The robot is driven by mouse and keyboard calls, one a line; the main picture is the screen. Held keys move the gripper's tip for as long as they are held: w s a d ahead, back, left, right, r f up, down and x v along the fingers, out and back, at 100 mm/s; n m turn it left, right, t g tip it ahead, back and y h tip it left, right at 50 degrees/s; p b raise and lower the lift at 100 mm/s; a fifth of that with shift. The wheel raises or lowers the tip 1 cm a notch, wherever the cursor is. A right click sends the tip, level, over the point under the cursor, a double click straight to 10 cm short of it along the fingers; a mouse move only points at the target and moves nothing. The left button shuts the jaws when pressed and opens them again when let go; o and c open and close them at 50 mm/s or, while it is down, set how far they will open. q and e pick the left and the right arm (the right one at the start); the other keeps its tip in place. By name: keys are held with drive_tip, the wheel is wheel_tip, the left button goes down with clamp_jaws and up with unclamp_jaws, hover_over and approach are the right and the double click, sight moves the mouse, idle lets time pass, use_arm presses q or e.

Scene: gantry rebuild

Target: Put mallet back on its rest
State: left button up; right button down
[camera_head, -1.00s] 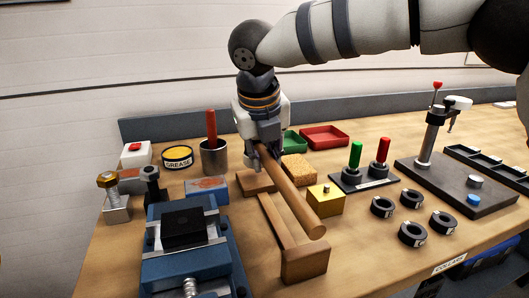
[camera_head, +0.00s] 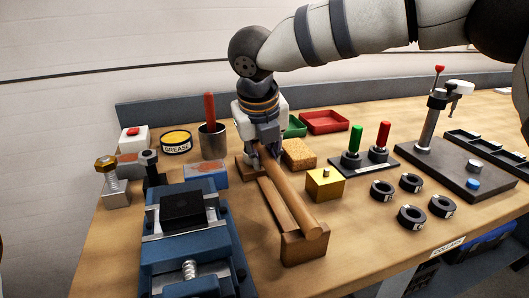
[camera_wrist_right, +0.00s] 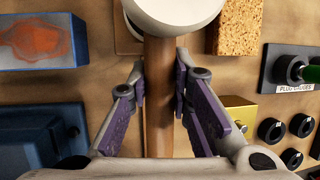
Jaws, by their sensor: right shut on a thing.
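The mallet's wooden handle (camera_head: 293,203) slants from my right gripper (camera_head: 263,152) toward the front of the bench. Its near end is at the top of the front block of the wooden rest (camera_head: 304,250); whether it bears on it I cannot tell. In the right wrist view, both fingers of my right gripper (camera_wrist_right: 161,95) are closed around the handle (camera_wrist_right: 158,130). The pale mallet head (camera_wrist_right: 170,8) is at the top edge there; in the head view it is hard to make out. My left gripper is not in view.
A blue vise (camera_head: 190,245) stands left of the rest, with a blue box (camera_head: 206,175) behind it. A yellow block (camera_head: 325,186) and a sponge (camera_head: 298,154) stand close on the right. A can with a red handle (camera_head: 212,140) is behind left. Black collars (camera_head: 411,215) lie farther right.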

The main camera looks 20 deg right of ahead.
drive_tip(key=c, duration=1.4)
unclamp_jaws()
drive_tip(key=shift+o, duration=0.2)
drive_tip(key=v, duration=1.2)
